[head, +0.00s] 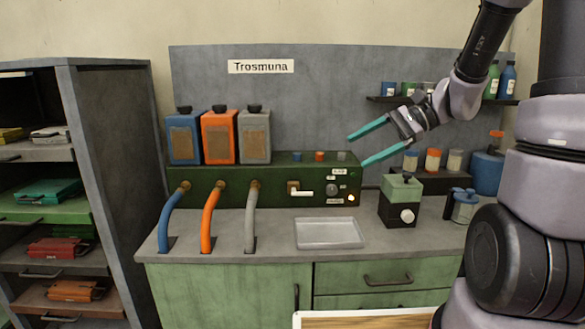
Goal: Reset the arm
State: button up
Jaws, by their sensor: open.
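My gripper (374,144) is in the air in front of the grey back panel (310,110), to the right of the grey canister. Its two teal fingers point left and stand wide apart, with nothing between them. My arm reaches in from the upper right of the head view. The lower finger overlaps the right end of the green machine (270,178) in the picture; I cannot tell how far apart they are in depth.
A clear tray (329,246) lies on the grey counter (290,222). Blue, orange (219,140) and grey canisters stand on the machine. A shelf rack (110,150) is at the left.

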jog(key=s+d+r+n+t+h, duration=0.6)
jog(key=s+d+r+h, duration=0.2)
jog(key=s+r+h, duration=0.2)
jog(key=shift+s+r+n+t, duration=0.25)
jog(key=shift+s+n+t, duration=0.05)
jog(key=shift+s+n, duration=0.15)
dwell(0.4)
